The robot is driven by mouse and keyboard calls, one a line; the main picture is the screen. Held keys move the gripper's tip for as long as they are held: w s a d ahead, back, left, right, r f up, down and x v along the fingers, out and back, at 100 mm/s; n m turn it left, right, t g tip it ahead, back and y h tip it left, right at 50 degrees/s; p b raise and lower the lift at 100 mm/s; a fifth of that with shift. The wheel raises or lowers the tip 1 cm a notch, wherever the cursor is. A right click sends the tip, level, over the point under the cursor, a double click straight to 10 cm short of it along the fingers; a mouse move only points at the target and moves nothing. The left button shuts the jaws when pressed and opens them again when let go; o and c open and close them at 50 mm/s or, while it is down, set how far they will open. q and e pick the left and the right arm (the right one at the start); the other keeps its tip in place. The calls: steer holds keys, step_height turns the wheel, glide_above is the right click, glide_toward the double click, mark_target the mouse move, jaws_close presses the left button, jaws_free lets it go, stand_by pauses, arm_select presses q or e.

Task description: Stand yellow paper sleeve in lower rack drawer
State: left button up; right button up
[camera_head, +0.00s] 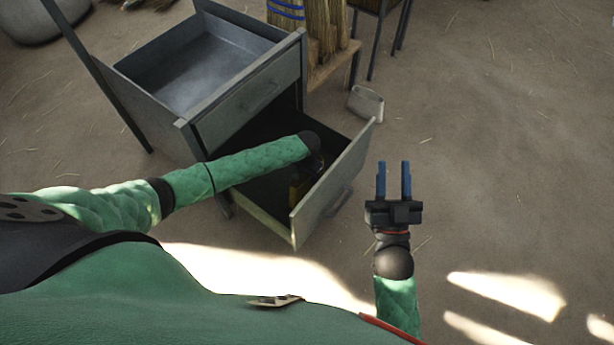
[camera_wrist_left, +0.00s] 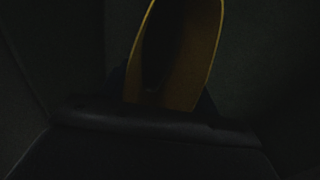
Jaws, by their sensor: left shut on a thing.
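The rack's lower drawer (camera_head: 331,188) is pulled out below an upper drawer. My left arm reaches down into it, and my left gripper (camera_head: 303,172) is inside, mostly hidden in shadow by my wrist and the drawer front. The yellow paper sleeve (camera_head: 297,192) shows as a small dark-yellow patch inside the drawer. In the left wrist view the sleeve (camera_wrist_left: 185,92) is an open yellow loop held in the shut gripper, with dark drawer walls around it. Whether its lower end touches the drawer floor is hidden. My right gripper (camera_head: 394,182) is open and empty, right of the drawer.
The upper drawer (camera_head: 247,103) is also open and looks empty. Bundles of straw (camera_head: 322,30) stand on a wooden stand behind the rack. A pale container (camera_head: 366,103) lies on the ground near the drawer's far corner. The ground at right is clear.

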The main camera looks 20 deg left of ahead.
arm_select(q)
steer(key=shift+f, duration=0.35)
arm_select(e)
steer(key=shift+s+d+r+t, duration=0.1)
steer(key=shift+r+t, duration=0.05)
steer(key=shift+r, duration=0.3)
steer(key=shift+s+r+t, duration=0.1)
steer(key=shift+r+t, duration=0.05)
steer(key=shift+r, duration=0.3)
arm_select(q)
steer(key=shift+f, duration=0.15)
arm_select(e)
steer(key=shift+f, duration=0.2)
arm_select(q)
steer(key=o, duration=0.9)
steer(key=shift+o, duration=0.2)
arm_select(e)
steer(key=shift+f, duration=0.1)
arm_select(q)
step_height(320, 180, up, 12)
steer(key=p, duration=0.2)
arm_select(e)
step_height(320, 180, down, 25)
steer(key=s+a+g+h, duration=0.1)
steer(key=g, duration=0.8)
steer(key=shift+s+f+h, duration=0.2)
steer(key=shift+h, duration=0.2)
